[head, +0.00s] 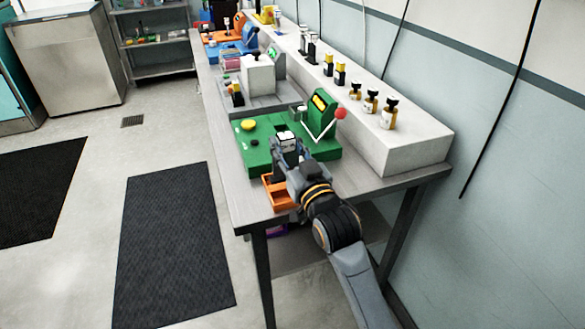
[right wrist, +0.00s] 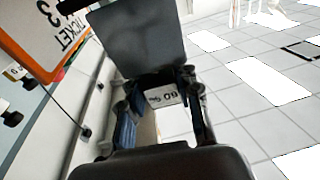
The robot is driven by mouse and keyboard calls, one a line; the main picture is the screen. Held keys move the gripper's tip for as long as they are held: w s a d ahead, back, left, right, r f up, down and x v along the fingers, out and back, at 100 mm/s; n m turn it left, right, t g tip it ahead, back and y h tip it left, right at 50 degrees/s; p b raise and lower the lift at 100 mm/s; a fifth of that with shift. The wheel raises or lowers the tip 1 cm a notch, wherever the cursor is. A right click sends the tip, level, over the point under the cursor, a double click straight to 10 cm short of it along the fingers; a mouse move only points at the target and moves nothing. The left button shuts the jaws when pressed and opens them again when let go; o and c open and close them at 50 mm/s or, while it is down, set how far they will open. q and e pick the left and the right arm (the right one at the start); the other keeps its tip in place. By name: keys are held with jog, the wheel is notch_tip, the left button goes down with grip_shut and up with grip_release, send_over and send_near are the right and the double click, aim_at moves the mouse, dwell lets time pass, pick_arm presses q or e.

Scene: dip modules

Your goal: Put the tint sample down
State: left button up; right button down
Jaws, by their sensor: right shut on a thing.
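The tint sample (head: 288,142) shows in the head view as a small pale piece between the fingers of my right gripper (head: 287,155). In the right wrist view the gripper (right wrist: 160,108) is shut on its white label end (right wrist: 164,95), with upside-down print that seems to read 60 %. A flat grey pane (right wrist: 138,42) extends beyond the label and looks like part of the sample. The gripper is over the front part of the green station (head: 262,158); whether the sample touches it cannot be told. My left gripper is not in view.
An orange tray (head: 277,194) sits at the bench's near end, under my gripper. The green station has a red-knobbed lever (head: 340,114) and a yellow button (head: 248,125). Small bottles (head: 389,113) stand on the white ledge (head: 415,140). The grey station (head: 258,75) lies farther back.

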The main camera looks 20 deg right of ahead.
aim_at(290, 166)
jog(key=shift+s+d+f, duration=0.2)
jog(key=shift+s+f, duration=0.7)
jog(key=shift+f, duration=0.15)
notch_tip(290, 166, down, 2)
jog(key=shift+s+d+f, duration=0.1)
jog(key=shift+f, duration=0.55)
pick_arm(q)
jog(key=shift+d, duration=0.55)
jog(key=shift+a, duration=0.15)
pick_arm(e)
jog(key=c, duration=1.2)
grip_release()
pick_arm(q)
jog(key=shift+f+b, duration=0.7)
pick_arm(e)
jog(key=s+d+f, duration=0.1)
jog(key=s, duration=1)
jog(key=shift+s+d+f, duration=0.15)
jog(key=shift+s+f, duration=0.2)
